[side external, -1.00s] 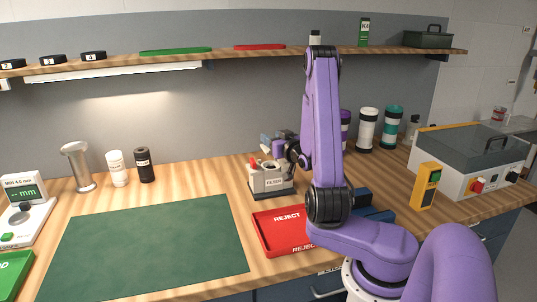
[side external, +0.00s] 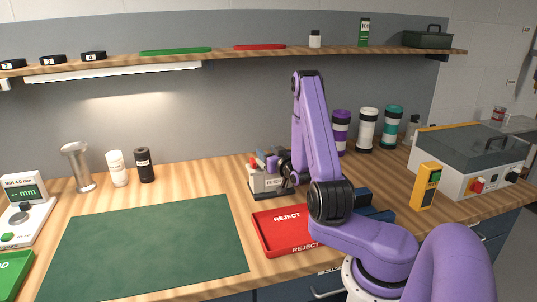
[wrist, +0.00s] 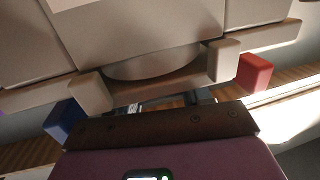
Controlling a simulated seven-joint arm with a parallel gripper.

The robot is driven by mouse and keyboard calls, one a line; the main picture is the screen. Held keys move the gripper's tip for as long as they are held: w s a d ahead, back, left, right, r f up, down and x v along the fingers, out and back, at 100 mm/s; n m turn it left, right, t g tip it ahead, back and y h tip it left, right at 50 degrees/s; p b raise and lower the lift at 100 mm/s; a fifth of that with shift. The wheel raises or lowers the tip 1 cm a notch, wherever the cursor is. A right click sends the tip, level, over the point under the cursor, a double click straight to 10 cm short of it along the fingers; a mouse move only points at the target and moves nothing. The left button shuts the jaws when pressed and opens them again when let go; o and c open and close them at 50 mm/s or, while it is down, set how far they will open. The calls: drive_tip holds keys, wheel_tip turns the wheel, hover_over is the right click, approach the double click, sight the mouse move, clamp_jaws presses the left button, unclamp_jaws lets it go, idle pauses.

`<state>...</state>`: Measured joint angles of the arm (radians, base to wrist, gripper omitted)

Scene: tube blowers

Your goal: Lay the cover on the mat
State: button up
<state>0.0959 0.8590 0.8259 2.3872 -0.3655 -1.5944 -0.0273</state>
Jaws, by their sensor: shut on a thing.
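The filter unit (side external: 266,183) is a pale grey box with a dark base and a "FILTER" label, standing behind the red tray. My gripper (side external: 268,165) is at its top, partly hidden by my arm. In the wrist view, my gripper (wrist: 158,78) has pale finger pads on either side of a grey rounded part, which I take to be the cover (wrist: 155,66). It is shut on this part, which sits against the pale box; any gap is too unclear to tell. The green mat (side external: 150,245) lies flat and bare at the front left.
The red reject tray (side external: 280,228) lies between the mat and my arm. A metal stand (side external: 78,168), a white bottle (side external: 117,168) and a black bottle (side external: 144,165) stand behind the mat. A gauge (side external: 25,215) stands at the left. A shelf (side external: 220,60) runs above.

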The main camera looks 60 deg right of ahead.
drive_tip(key=shift+f, duration=0.1)
drive_tip(key=o, duration=1.1)
